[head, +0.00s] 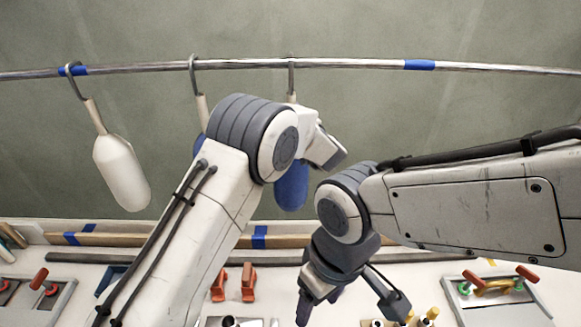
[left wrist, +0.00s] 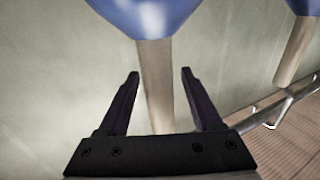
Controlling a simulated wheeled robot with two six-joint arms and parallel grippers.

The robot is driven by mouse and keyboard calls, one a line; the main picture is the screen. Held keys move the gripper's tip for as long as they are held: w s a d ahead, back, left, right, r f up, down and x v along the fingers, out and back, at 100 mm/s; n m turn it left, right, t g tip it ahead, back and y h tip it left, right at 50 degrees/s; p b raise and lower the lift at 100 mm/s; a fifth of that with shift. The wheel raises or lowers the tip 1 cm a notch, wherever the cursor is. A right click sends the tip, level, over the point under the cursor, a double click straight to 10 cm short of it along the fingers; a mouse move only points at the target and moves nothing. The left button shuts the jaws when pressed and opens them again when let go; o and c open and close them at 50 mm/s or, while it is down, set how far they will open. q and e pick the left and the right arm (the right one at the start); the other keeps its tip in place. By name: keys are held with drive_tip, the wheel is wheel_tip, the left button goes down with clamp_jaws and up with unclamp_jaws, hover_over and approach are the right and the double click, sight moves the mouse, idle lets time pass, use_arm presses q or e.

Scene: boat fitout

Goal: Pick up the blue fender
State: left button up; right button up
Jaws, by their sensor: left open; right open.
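In the head view a blue fender (head: 291,187) hangs from a hook on the rail, partly hidden by my left arm. A second blue shape (head: 199,146) hangs to its left, mostly behind the same arm. In the left wrist view a blue fender (left wrist: 145,14) is close, with its pale neck (left wrist: 157,88) between the fingers of my left gripper (left wrist: 160,74), which is open. I cannot tell whether the fingers touch the neck. Another blue fender (left wrist: 308,6) shows at the right edge. My right gripper (head: 352,308) is open and empty over the workbench.
The metal rail (head: 340,64) with blue tape crosses the head view. A white fender (head: 122,172) hangs at its left. The workbench (head: 415,280) below holds red clamps (head: 247,282), trays with red-handled parts (head: 500,292) and small fittings.

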use_arm(q)
drive_tip(key=shift+w+a, duration=0.15)
drive_tip(key=shift+w, duration=0.25)
clamp_jaws()
drive_tip(key=shift+r, duration=0.1)
idle(1.1)
